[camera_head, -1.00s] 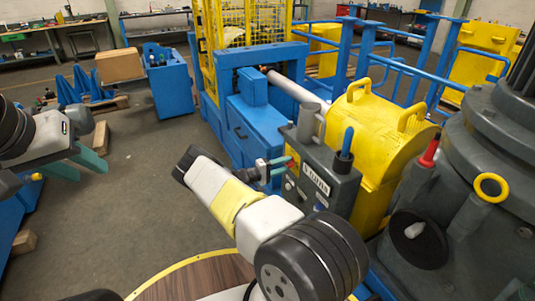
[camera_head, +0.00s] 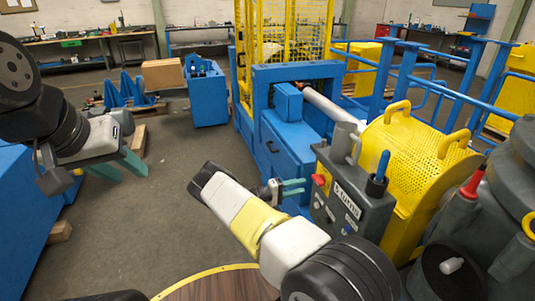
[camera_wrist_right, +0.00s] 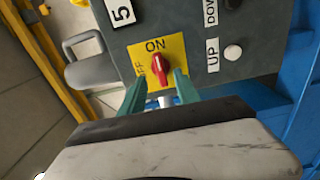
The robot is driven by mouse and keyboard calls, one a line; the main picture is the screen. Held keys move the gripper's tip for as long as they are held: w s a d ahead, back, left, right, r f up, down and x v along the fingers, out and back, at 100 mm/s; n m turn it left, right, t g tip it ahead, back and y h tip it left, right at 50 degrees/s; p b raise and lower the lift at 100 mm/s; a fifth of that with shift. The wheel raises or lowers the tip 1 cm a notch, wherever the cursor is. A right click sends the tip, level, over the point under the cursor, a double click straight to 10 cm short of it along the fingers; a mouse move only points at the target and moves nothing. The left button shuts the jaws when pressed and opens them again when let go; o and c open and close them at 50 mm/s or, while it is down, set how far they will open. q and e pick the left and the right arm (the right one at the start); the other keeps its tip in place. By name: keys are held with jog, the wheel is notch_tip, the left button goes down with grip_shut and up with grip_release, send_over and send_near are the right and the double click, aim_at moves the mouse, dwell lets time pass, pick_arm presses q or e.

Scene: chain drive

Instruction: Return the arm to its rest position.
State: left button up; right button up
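The grey control panel (camera_head: 350,200) stands right of centre in the head view. Its red switch knob (camera_wrist_right: 158,72) sits on a yellow ON/OFF plate (camera_wrist_right: 172,50) in the right wrist view. My right gripper (camera_head: 303,186) is empty, with its two teal fingers apart. It points at the panel, and a small gap shows between fingertips and panel. In the right wrist view the fingertips (camera_wrist_right: 159,78) lie either side of the knob in the picture, not closed on it. My left gripper (camera_head: 132,170) is open and empty at the left, above the floor.
A yellow perforated guard (camera_head: 415,150) and blue machine frame (camera_head: 290,145) lie beyond the panel. Dark grey machinery (camera_head: 455,270) is close at the right. A blue block (camera_head: 20,210) stands below my left arm. Grey floor (camera_head: 150,225) is clear between my arms.

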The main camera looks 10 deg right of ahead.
jog(key=s+a+r+m+g+y, duration=0.1)
jog(key=s+a+r+y, duration=0.3)
jog(key=r, duration=0.5)
jog(key=s+a+r+m+g+y, duration=0.1)
jog(key=s+r+m+y, duration=0.1)
jog(key=s+r+y, duration=0.55)
jog(key=s+a+r+m+y, duration=0.1)
jog(key=s+a+r+y, duration=0.2)
jog(key=r, duration=0.8)
jog(key=s+a+r+n+t+y, duration=0.1)
jog(key=s+a+r+t+y, duration=0.1)
jog(key=s, duration=0.4)
jog(key=s+a+r+n+t+y, duration=0.1)
jog(key=s+a+r+t, duration=0.1)
jog(key=s+a+r, duration=0.3)
jog(key=s+a+r+n+t+y, duration=0.1)
jog(key=s+a+r+t+y, duration=0.1)
jog(key=s+a+r, duration=0.2)
jog(key=s+r, duration=0.3)
jog(key=s, duration=0.1)
jog(key=shift+s+r+n+t+y, duration=0.2)
jog(key=shift+n+t+y, duration=0.1)
jog(key=shift+n+y, duration=0.1)
